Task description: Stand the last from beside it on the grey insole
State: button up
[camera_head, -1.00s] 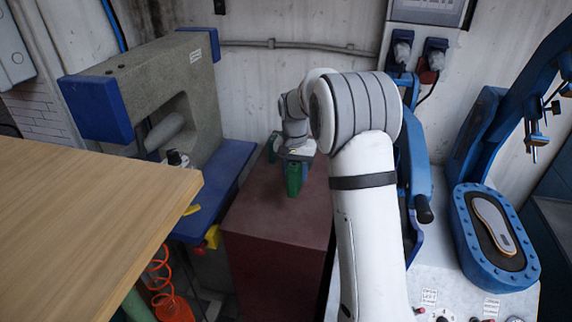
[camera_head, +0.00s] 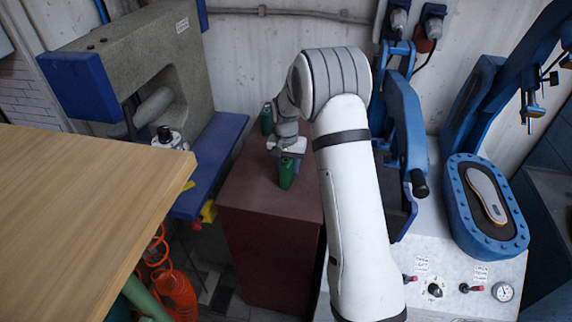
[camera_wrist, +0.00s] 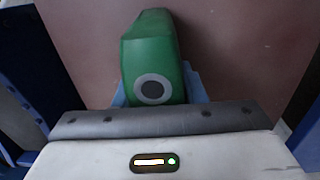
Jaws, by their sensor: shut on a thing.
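My gripper (camera_head: 288,152) is shut on a green last (camera_head: 286,173) over the dark red cabinet top. In the wrist view the last (camera_wrist: 152,60) sits between my blue fingers (camera_wrist: 157,92), with a grey ring and dark centre on its near end. I cannot tell if it touches the cabinet. A second green last (camera_head: 267,118) stands farther back, apart from my gripper. The grey insole (camera_head: 486,191), with a tan edge, lies bare on the dark pad in the blue oval frame at the right.
The dark red cabinet (camera_head: 262,200) stands between a blue-and-grey machine (camera_head: 140,60) at left and the blue press (camera_head: 400,120). The press's upper arm (camera_head: 535,60) overhangs behind the insole. A wooden table (camera_head: 80,210) fills the lower left. Switches and a gauge (camera_head: 503,291) line the white panel.

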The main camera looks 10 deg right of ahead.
jog(key=shift+f, duration=0.15)
jog(key=o, duration=1)
